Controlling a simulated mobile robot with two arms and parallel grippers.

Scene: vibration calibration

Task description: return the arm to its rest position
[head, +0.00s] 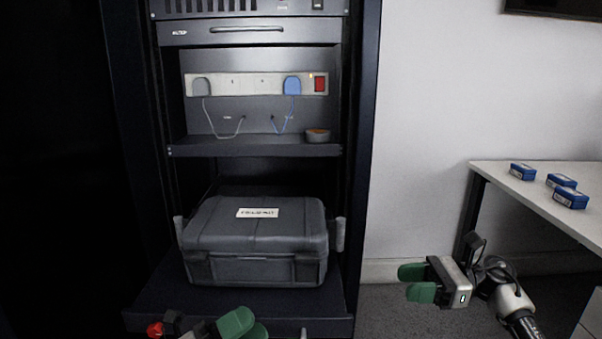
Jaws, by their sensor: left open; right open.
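My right gripper (411,283) is at the lower right, with green fingertips pointing left. It is open and empty, held in front of the grey floor between the rack and the white table. My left gripper (248,328) is at the bottom edge, in front of the rack's lowest shelf. Its green fingertips show and are apart, with nothing seen between them. The rest of the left arm is mostly cut off by the frame's lower edge.
A grey hard case (254,235) sits on the rack's lower shelf (155,307). Above it, a power strip (257,84) holds a grey and a blue plug. A white table (540,190) with several blue boxes (571,197) stands at right, close to my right arm.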

